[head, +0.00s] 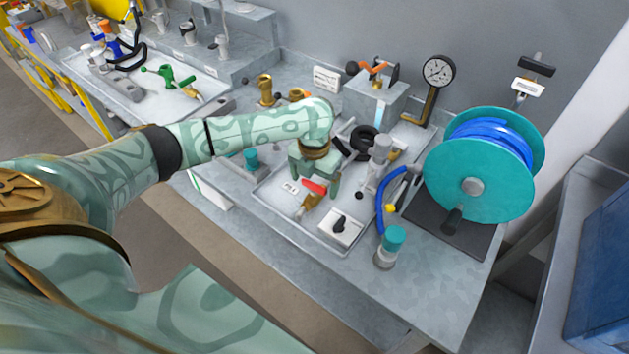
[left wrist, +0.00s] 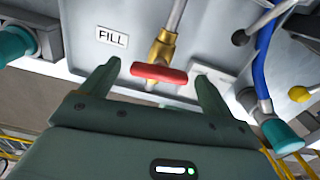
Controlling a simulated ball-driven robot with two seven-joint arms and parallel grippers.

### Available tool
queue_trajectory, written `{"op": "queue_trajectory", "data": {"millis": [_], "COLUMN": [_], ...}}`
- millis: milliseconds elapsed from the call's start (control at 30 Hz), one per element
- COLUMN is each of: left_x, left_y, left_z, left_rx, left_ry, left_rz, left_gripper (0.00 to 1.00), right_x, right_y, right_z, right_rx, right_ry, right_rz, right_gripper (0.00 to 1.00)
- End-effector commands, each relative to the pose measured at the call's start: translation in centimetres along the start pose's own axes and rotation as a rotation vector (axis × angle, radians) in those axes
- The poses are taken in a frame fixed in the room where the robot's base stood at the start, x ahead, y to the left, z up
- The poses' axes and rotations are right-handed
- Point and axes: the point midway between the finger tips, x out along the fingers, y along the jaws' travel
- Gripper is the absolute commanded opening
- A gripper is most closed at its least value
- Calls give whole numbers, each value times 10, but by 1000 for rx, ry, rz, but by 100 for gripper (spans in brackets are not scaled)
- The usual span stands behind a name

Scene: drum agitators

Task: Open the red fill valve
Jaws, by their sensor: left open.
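The red fill valve handle (left wrist: 159,73) lies crosswise on a brass valve body (left wrist: 162,49) in the left wrist view, beside a white label reading FILL (left wrist: 112,37). In the head view the red handle (head: 314,186) shows just under my left gripper (head: 316,182), with the brass body (head: 309,203) below it. My left gripper is open, and in the left wrist view its two fingers (left wrist: 157,85) stand on either side of the red handle, with gaps on both sides. I see no contact. My right gripper is in neither view.
A teal hose reel (head: 468,185) stands right of the tray (head: 290,232). A white switch plate (head: 341,228) and a teal-capped post (head: 390,247) lie close right of the valve. A pressure gauge (head: 438,71) stands behind. The bench front (head: 430,290) is clear.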

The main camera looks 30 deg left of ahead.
Motion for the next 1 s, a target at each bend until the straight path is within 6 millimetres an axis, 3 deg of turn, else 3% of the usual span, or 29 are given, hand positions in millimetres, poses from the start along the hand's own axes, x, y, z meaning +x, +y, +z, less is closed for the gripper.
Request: {"op": "queue_trajectory", "data": {"millis": [167, 300, 333, 667, 1000], "left_x": [0, 0, 0, -2, -7], "left_y": [0, 0, 0, 0, 0], "left_z": [0, 0, 0, 0, -1], "left_rx": [0, 0, 0, -34, -245], "left_ry": [0, 0, 0, 1, 2], "left_rz": [0, 0, 0, 0, 2], "left_gripper": [84, 46, 42, 43, 43], "right_x": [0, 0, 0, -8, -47], "right_y": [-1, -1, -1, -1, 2], "right_z": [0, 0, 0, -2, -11], "right_rx": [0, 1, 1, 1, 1], "right_ry": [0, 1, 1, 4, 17], "right_rz": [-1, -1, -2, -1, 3], "right_gripper": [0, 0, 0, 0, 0]}}
